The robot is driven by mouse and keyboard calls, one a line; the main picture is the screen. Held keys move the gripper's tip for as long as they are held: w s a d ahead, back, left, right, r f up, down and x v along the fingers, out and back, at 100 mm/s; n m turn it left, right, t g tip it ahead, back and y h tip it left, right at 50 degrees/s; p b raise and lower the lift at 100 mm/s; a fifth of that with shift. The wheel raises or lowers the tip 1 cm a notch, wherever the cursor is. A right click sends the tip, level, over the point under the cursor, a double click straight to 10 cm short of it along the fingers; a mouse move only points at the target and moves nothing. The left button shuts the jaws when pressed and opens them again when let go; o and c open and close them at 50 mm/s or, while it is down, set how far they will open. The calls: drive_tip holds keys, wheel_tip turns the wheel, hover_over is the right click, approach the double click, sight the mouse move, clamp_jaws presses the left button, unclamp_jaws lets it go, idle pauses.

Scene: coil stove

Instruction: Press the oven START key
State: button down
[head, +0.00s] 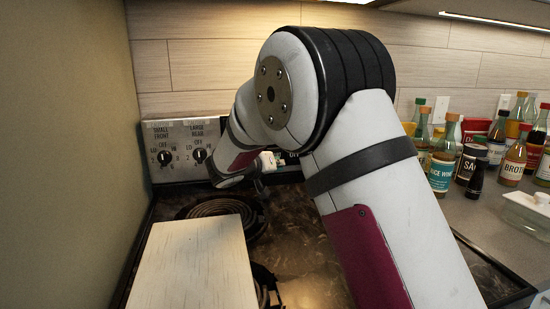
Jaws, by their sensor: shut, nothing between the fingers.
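The stove's back control panel (181,139) stands against the tiled wall, with labelled knobs at its left end. The middle of the panel is covered by my arm, and I cannot make out the oven START key. My gripper (262,188) shows only in part, as small dark pieces beyond my forearm, low in front of the panel. It is shut and empty. I cannot tell whether it touches the panel.
A pale wooden board (195,265) lies over the cooktop's left front. A coil burner (215,208) shows behind it. Several bottles (442,155) and a white lidded dish (527,212) stand on the right counter. A plain wall (70,150) closes off the left side.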

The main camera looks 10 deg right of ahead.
drive_tip(key=s+b, duration=0.2)
drive_tip(key=s, duration=0.2)
drive_tip(key=shift+s, duration=0.1)
idle(0.6)
drive_tip(key=s+d+r+m+g+y, duration=0.1)
drive_tip(key=s+d+g, duration=0.4)
drive_tip(key=s, duration=0.8)
drive_tip(key=s+d+r+g+y, duration=0.15)
drive_tip(key=s+d, duration=0.45)
drive_tip(key=s, duration=0.8)
drive_tip(key=s+a+f+n+g+y, duration=0.1)
drive_tip(key=s+a+f+y, duration=0.15)
drive_tip(key=s, duration=0.55)
drive_tip(key=s+a+f+n+g+y, duration=0.1)
drive_tip(key=s+a+f+n+y, duration=0.2)
drive_tip(key=s, duration=0.5)
drive_tip(key=s+a+f+g+y, duration=0.1)
drive_tip(key=s+a+y, duration=0.1)
drive_tip(key=s+a, duration=0.45)
wheel_tip(320, 180, up, 18)
drive_tip(key=s+d+t+p, duration=0.1)
drive_tip(key=t+p, duration=0.2)
drive_tip(key=p, duration=1.3)
drive_tip(key=shift+d+f, duration=0.25)
drive_tip(key=shift+d, duration=0.15)
